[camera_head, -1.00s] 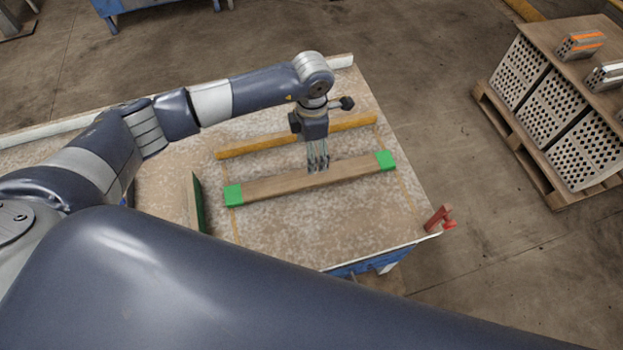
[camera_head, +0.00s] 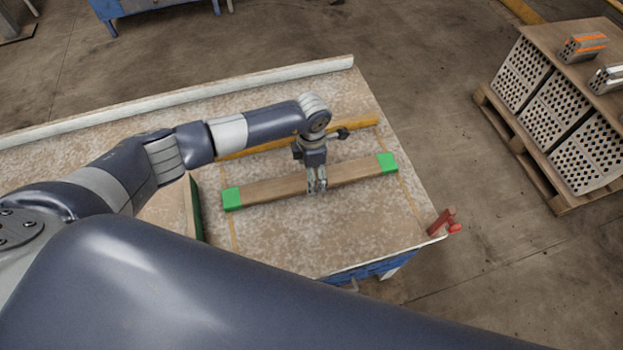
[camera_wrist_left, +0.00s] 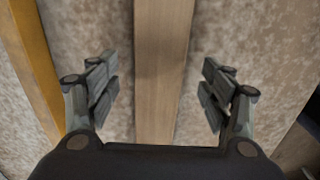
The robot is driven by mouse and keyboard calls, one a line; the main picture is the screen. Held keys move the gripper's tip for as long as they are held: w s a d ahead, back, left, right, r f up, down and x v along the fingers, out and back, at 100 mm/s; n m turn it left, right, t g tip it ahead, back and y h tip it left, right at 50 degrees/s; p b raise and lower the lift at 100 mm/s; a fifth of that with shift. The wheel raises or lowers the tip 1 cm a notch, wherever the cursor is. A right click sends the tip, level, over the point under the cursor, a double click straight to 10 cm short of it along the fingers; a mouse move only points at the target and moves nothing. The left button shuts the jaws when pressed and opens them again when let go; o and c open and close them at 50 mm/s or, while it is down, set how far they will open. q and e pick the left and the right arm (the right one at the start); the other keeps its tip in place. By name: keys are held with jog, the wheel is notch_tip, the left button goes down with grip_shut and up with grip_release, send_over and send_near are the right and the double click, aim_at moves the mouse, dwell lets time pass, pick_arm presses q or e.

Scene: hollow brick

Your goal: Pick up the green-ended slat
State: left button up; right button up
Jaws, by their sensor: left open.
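The green-ended slat (camera_head: 268,190) is a brown wooden bar with a green block at each end. It lies on the speckled workbench (camera_head: 300,235), slanting slightly up to the right. My left gripper (camera_head: 317,191) points down at the slat's middle, its fingers overlapping it in the head view. In the left wrist view the slat (camera_wrist_left: 160,75) runs between the two open fingers (camera_wrist_left: 160,95), with a gap on each side. I cannot tell exactly how far down the fingers reach. My right gripper is not in view.
A yellow bar (camera_head: 262,146) lies behind the slat. A board with a green side (camera_head: 197,208) stands to its left. A red clamp-like piece (camera_head: 443,222) is at the bench's right corner. A pallet of hollow bricks (camera_head: 560,110) stands on the floor at right.

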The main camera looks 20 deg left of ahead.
pick_arm(q)
jog(key=shift+f, duration=1.25)
jog(key=c, duration=1.4)
jog(key=shift+w, duration=0.1)
jog(key=shift+r, duration=0.1)
